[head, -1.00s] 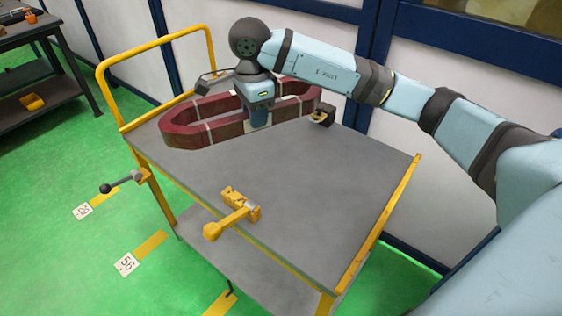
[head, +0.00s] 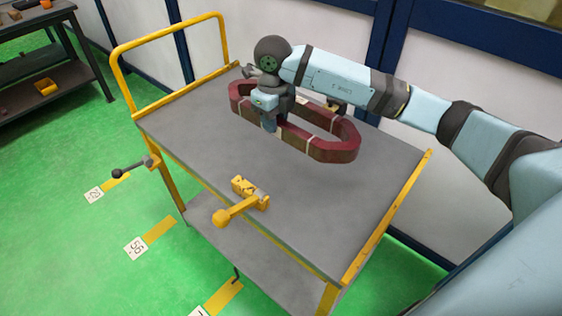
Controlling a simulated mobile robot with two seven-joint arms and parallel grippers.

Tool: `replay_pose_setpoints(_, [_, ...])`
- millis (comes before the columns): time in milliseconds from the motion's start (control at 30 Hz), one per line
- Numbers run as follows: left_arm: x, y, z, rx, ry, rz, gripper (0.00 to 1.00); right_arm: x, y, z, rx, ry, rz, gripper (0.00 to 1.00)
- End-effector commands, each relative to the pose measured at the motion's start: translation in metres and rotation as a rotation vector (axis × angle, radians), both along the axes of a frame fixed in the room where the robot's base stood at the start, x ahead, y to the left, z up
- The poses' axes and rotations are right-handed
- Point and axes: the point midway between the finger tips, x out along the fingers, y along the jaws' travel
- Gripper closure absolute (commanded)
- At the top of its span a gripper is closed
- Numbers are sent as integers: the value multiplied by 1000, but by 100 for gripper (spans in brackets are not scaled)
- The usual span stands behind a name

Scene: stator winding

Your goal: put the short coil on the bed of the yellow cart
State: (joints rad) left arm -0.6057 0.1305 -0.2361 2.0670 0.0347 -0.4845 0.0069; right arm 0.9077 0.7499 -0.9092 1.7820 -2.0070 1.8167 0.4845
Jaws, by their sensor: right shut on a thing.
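The short coil (head: 334,152) is a dark red elongated ring with pale bands, over the back part of the cart's bed. My right gripper (head: 269,124) points down and is shut on the near-left side of the coil. The yellow cart (head: 322,205) has a flat grey bed and a yellow frame. The coil looks roughly level and very near the bed; I cannot tell whether it touches. The gripper hides part of the coil's left end. My left gripper is not in view.
A yellow clamp-like fitting with a round knob (head: 243,201) is on the bed's near edge. A small dark fitting (head: 336,104) shows at the far edge. A yellow push handle (head: 116,65) rises at the left. The front and right of the bed are clear. A workbench (head: 50,60) stands at far left.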

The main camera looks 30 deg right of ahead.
Motion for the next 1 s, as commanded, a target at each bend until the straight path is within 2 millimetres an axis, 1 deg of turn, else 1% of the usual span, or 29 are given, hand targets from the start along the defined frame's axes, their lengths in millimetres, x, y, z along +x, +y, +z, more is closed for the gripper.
replay_pose_setpoints(33, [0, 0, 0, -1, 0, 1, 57, 0, 0, -13, 0, 3, -1, 100])
replay_pose_setpoints(100, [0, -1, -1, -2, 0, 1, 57, 0, 0, -30, 0, 2, 0, 100])
replay_pose_setpoints(300, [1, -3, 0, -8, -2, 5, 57, 0, 0, -78, 0, 3, 1, 100])
replay_pose_setpoints(433, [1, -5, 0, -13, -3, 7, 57, 0, 0, -104, 0, 1, 1, 100])
replay_pose_setpoints(500, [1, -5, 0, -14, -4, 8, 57, 0, 0, -114, 0, -1, 2, 100])
replay_pose_setpoints(600, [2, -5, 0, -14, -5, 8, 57, 1, 0, -123, 0, -1, 2, 100])
replay_pose_setpoints(767, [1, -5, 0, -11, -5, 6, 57, 1, 0, -131, 1, -2, 3, 100])
replay_pose_setpoints(833, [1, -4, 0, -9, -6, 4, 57, 0, 0, -137, 0, -1, 3, 100])
replay_pose_setpoints(1000, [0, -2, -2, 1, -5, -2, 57, 0, 0, -161, 0, 1, 2, 100])
